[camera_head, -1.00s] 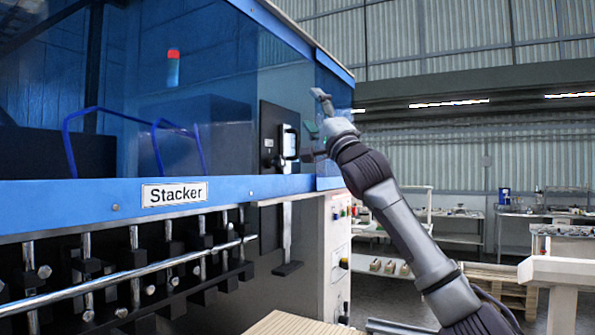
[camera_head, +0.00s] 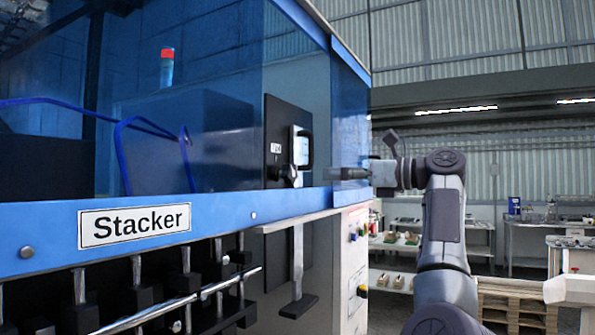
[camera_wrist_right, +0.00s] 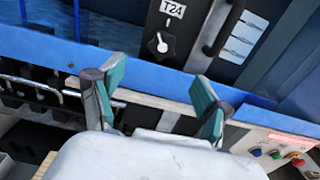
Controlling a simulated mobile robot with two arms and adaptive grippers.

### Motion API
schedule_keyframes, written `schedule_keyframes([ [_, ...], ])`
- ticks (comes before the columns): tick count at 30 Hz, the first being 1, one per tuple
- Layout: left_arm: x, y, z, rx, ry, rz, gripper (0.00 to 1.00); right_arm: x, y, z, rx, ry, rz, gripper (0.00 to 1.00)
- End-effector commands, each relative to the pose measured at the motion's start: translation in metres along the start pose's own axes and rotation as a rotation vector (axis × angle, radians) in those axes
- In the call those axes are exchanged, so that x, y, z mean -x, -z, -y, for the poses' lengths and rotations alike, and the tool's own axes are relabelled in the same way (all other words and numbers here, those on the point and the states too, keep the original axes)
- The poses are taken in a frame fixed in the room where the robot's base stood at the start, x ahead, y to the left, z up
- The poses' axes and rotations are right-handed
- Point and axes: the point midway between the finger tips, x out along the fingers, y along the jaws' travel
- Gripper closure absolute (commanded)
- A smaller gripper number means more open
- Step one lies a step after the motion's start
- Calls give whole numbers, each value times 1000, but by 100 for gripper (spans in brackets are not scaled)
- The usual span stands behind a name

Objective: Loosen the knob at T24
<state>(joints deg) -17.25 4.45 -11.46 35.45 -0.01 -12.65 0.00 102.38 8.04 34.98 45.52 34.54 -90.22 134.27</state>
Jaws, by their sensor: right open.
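The knob (camera_head: 290,172) at T24 sits low on a black panel (camera_head: 275,115) on the blue machine, under the small T24 label (camera_head: 276,148). In the right wrist view, the T24 label (camera_wrist_right: 173,12) is readable, and the knob (camera_wrist_right: 158,43) is a dark dial with a white pointer. My right gripper (camera_head: 362,160) is to the right of the panel, apart from the knob. In the right wrist view, its teal-padded fingers (camera_wrist_right: 159,88) are spread with nothing between them, and the knob shows beyond them. My left gripper is not in view.
A black handle (camera_head: 305,149) stands on the panel right beside the knob. A blue ledge (camera_head: 225,213) with a Stacker sign (camera_head: 134,224) runs below. Colored buttons (camera_wrist_right: 276,154) sit on a white box at lower right. Shelves and pallets stand farther back.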

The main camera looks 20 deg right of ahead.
Motion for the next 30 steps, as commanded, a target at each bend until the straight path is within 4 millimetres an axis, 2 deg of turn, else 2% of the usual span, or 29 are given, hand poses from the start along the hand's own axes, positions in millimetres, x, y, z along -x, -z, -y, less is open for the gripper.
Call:
schedule_keyframes([
  [1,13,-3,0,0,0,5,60,-13,-4,0,-3,-3,-5,24],
  [8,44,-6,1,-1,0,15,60,-62,-5,0,-2,-2,-5,24],
  [15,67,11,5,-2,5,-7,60,-99,-4,1,-1,1,-3,24],
  [21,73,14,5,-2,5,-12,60,-110,0,1,0,3,-2,24],
  [29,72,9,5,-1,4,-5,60,-111,1,2,1,4,-1,24],
  [30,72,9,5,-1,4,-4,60,-111,1,2,1,4,-1,30],
])
